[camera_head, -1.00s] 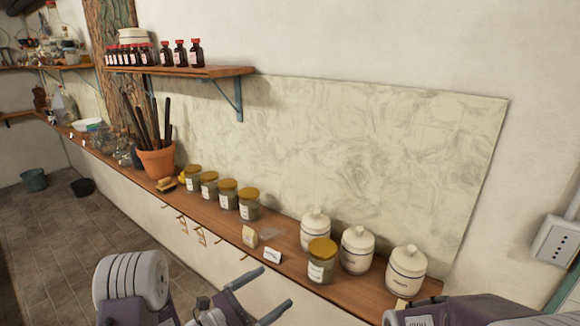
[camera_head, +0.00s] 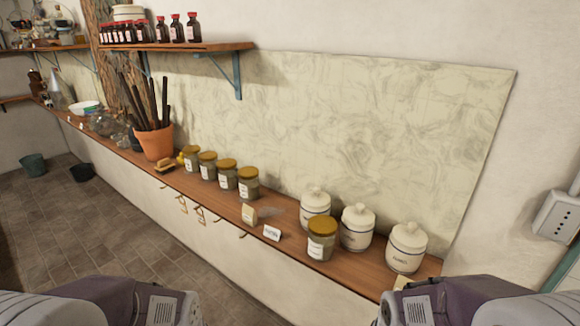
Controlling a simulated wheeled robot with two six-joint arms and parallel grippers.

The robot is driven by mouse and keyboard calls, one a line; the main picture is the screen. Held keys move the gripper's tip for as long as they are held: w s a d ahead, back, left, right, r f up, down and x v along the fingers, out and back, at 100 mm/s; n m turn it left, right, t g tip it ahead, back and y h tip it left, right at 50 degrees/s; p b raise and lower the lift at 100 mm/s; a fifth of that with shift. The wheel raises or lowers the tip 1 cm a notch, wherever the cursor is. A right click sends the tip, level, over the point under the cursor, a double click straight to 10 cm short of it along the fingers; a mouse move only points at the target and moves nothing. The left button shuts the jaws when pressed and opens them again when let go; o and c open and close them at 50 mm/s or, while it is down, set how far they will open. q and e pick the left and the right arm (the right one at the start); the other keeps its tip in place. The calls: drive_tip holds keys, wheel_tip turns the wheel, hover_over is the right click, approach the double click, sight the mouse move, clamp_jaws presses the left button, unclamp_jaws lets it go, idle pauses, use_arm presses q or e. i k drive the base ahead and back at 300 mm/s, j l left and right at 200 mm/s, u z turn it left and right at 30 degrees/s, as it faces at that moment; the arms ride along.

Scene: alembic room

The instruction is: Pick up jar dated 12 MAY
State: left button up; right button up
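Several glass jars with mustard-yellow lids and white labels stand on the wooden counter (camera_head: 285,252). A row of them stands left of centre: a jar (camera_head: 191,160), a second (camera_head: 208,167), a third (camera_head: 228,175) and a fourth (camera_head: 249,185). Another such jar (camera_head: 321,240) stands apart on the right, in front of the white canisters. The label writing is too small to read, so I cannot tell which is dated 12 MAY. My two arms show at the bottom left and bottom right edges. Neither gripper is in view.
White lidded canisters (camera_head: 357,228) stand at the counter's right end. A small white card (camera_head: 271,233) and a beige block (camera_head: 249,214) lie near the front edge. A terracotta pot of sticks (camera_head: 156,143) stands left of the jar row. Red-capped bottles (camera_head: 177,29) line the shelf above.

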sight(208, 161)
drive_tip(key=i+j, duration=0.15)
drive_tip(key=j, duration=0.2)
drive_tip(key=i+j, duration=0.15)
drive_tip(key=j, duration=0.25)
drive_tip(key=i+j, duration=0.15)
drive_tip(key=j, duration=0.2)
